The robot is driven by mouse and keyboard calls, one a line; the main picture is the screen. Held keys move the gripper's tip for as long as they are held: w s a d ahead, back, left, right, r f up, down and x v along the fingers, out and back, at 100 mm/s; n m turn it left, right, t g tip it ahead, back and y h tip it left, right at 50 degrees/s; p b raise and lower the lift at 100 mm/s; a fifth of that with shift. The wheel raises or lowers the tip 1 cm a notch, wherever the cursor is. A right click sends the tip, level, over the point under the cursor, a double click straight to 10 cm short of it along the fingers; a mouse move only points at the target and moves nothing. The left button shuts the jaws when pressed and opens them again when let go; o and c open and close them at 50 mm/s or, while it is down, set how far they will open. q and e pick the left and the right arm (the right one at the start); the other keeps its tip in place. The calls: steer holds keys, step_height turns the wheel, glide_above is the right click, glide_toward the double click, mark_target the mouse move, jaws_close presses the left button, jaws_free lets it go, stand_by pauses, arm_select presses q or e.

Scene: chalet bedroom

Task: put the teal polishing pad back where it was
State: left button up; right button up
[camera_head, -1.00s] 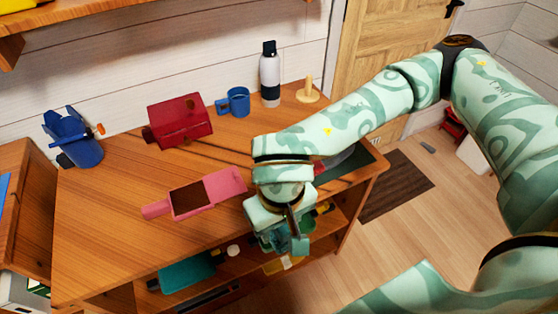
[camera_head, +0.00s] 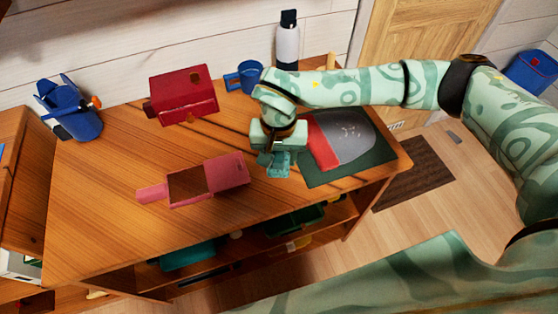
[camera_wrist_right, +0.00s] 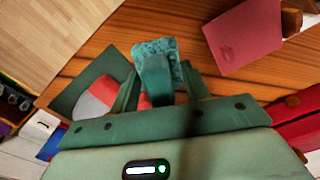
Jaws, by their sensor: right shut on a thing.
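The teal polishing pad (camera_wrist_right: 168,46) is between the fingers of my right gripper (camera_wrist_right: 162,88) in the right wrist view, its fuzzy face outward. In the head view, my right gripper (camera_head: 275,165) points down over the wooden desk, between the pink open-topped box (camera_head: 236,172) and the dark green mat (camera_head: 378,157). It is shut on the pad, which is hard to tell from the fingers there. I cannot tell whether the pad touches the desk. My left gripper is not in view.
A grey and red object (camera_head: 350,130) lies on the mat. A red box (camera_head: 185,97), blue mug (camera_head: 247,76), bottle (camera_head: 287,45) and blue holder (camera_head: 75,115) stand behind. Shelves under the desk (camera_head: 110,215) hold a teal item (camera_head: 188,257). The desk's front left is clear.

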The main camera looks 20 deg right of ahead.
mark_target(279, 154)
steer(key=shift+w+d+f, duration=0.2)
steer(key=shift+w+f, duration=0.3)
steer(key=shift+f, duration=0.1)
steer(key=shift+w+d+f, duration=0.15)
steer(key=shift+w+f, duration=0.35)
steer(key=shift+f, duration=0.1)
steer(key=f, duration=0.1)
steer(key=f+b, duration=0.1)
steer(key=f, duration=0.2)
steer(key=shift+w+d+b, duration=0.1)
steer(key=shift+w+b, duration=0.15)
steer(key=shift+b, duration=0.15)
steer(key=shift+r, duration=0.15)
steer(key=o, duration=0.9)
step_height(279, 154, up, 12)
steer(key=p, duration=0.3)
steer(key=shift+s, duration=0.1)
